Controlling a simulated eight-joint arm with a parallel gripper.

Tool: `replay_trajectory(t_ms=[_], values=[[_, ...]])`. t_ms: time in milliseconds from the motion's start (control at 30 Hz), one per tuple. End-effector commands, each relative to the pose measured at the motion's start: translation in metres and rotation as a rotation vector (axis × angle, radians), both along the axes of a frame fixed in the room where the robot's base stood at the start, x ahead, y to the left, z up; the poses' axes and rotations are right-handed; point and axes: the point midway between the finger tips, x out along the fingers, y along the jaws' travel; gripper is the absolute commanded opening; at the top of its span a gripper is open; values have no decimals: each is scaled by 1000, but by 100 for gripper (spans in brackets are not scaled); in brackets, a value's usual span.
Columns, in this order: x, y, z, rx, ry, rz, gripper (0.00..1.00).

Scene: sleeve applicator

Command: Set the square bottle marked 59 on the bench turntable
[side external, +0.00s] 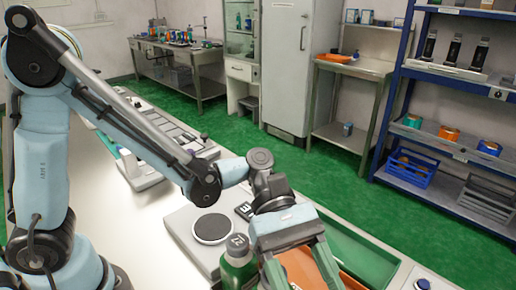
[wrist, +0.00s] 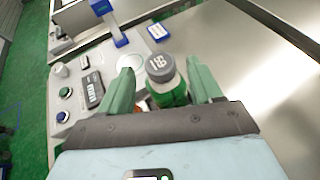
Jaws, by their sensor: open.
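A green bottle with a grey cap (side external: 237,262) stands at the bottom centre of the side view, left of my gripper (side external: 302,272). In the wrist view a green bottle with a numbered grey cap (wrist: 160,68) appears between the two green fingers of my gripper (wrist: 158,84). The fingers are open, with a gap visible on its right side; contact on the left is unclear. I cannot read the cap number reliably. The turntable, a dark round disc (side external: 212,228), is bare on a pale grey machine, behind and left of the bottle. The bottle's base is hidden.
The machine has a small display (wrist: 93,92) and coloured buttons (wrist: 63,92). A green tray (side external: 360,255) and an orange surface (side external: 300,262) lie beside and behind my fingers. More equipment (side external: 150,160) stands farther along the bench. Bare bench (wrist: 245,60) shows at right in the wrist view.

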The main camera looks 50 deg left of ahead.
Motion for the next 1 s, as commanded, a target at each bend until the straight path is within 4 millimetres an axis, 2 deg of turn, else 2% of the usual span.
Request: replay_trajectory(t_ms=[300, 500, 567, 633, 1000], values=[[16, 56, 27, 0, 0, 7, 64], [27, 82, 39, 0, -1, 4, 64], [29, 87, 41, 0, -1, 2, 64], [30, 91, 43, -1, -2, 1, 69], [31, 93, 44, 0, -1, 1, 69]])
